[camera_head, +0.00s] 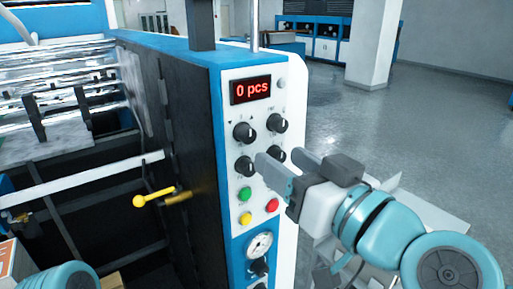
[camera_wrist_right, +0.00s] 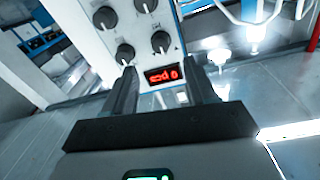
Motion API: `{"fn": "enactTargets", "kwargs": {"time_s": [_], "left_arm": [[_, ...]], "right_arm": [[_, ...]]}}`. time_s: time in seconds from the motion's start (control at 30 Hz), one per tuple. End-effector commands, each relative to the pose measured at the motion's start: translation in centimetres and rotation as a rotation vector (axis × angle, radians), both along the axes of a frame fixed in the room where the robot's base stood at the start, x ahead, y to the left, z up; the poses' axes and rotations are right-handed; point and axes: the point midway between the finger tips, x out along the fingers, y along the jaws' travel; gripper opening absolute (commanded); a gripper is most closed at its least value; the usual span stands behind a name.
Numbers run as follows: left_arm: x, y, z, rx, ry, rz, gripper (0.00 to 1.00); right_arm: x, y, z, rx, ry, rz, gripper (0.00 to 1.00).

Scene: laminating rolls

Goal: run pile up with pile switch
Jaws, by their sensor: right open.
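The control panel (camera_head: 262,90) is on the end of the blue and black machine. It has several black knobs, including an upper left one (camera_head: 244,132), an upper right one (camera_head: 277,123) and a lower left one (camera_head: 245,166); their labels are too small to read, so I cannot tell which is the pile switch. My right gripper (camera_head: 281,160) is open in front of the lower knobs and partly hides the lower right one. In the right wrist view the red display (camera_wrist_right: 163,75) shows between its fingers, with several knobs (camera_wrist_right: 125,53) beyond. My left gripper is not in view.
The display (camera_head: 251,89) reads "0 pcs". A yellow handle (camera_head: 153,197) sticks out at left. Open floor (camera_head: 440,130) lies to the right.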

Motion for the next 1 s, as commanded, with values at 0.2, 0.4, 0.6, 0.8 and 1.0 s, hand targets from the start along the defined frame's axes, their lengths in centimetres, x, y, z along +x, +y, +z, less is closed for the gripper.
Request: {"fn": "enactTargets", "kwargs": {"time_s": [0.2, 0.4, 0.6, 0.8, 1.0], "left_arm": [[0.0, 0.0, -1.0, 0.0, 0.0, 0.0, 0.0], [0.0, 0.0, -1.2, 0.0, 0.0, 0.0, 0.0], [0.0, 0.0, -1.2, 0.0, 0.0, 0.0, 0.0], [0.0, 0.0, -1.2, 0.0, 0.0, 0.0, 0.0], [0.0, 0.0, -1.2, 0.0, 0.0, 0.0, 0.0]], "right_arm": [[4.4, 2.8, -0.3, -0.002, 0.002, 0.001, 0.56], [6.8, 4.1, -0.1, -0.001, 0.003, 0.001, 0.56], [7.5, 4.4, 0.0, 0.0, 0.002, 0.0, 0.56], [7.5, 4.4, 0.0, 0.0, 0.002, 0.0, 0.56], [7.5, 4.4, 0.0, 0.0, 0.002, 0.0, 0.0]]}}
